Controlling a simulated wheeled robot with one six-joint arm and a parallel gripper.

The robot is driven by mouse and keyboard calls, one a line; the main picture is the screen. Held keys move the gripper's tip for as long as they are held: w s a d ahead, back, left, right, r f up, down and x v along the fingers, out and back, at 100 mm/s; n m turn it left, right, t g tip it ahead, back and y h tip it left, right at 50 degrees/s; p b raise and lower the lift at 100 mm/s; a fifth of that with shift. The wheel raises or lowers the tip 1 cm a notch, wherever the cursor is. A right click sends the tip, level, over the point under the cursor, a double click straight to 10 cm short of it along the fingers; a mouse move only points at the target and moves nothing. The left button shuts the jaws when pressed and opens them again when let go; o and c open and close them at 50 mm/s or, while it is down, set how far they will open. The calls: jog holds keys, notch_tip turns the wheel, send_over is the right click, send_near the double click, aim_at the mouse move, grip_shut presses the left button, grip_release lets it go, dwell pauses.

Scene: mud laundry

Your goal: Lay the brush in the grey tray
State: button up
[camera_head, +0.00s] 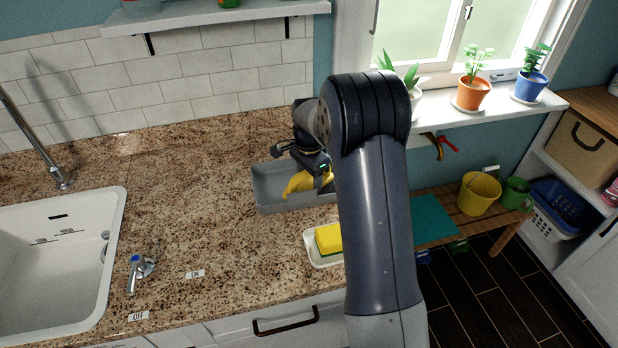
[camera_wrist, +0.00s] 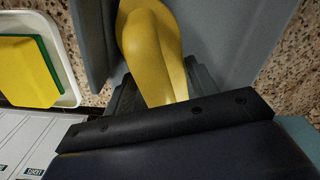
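The grey tray (camera_head: 268,203) lies on the granite counter. In the wrist view its grey surface (camera_wrist: 225,35) fills the space around the brush. The brush (camera_head: 298,184) shows as a curved yellow body at my gripper, over the tray. In the wrist view the yellow part (camera_wrist: 152,45) runs between the two dark fingers. My gripper (camera_wrist: 160,90) appears shut on it, with a finger close against each side. No bristles show. I cannot tell whether the brush touches the tray floor. My arm hides the tray's right part in the head view.
A white dish (camera_head: 312,250) with a yellow and green sponge (camera_head: 328,238) stands just in front of the tray. The sink (camera_head: 55,260) and a blue-tipped tap handle (camera_head: 138,265) are to the left. Counter between sink and tray is clear. Potted plants stand on the windowsill (camera_head: 500,105).

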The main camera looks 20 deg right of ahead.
jog(key=shift+o, duration=0.5)
jog(key=shift+r, duration=0.1)
jog(key=shift+r, duration=0.25)
notch_tip(320, 180, up, 12)
jog(key=shift+f+b, duration=0.15)
jog(key=shift+b, duration=0.4)
jog(key=shift+f, duration=0.1)
notch_tip(320, 180, down, 13)
jog(key=shift+r+p, duration=0.2)
jog(key=shift+p, duration=0.3)
jog(key=shift+r, duration=2.15)
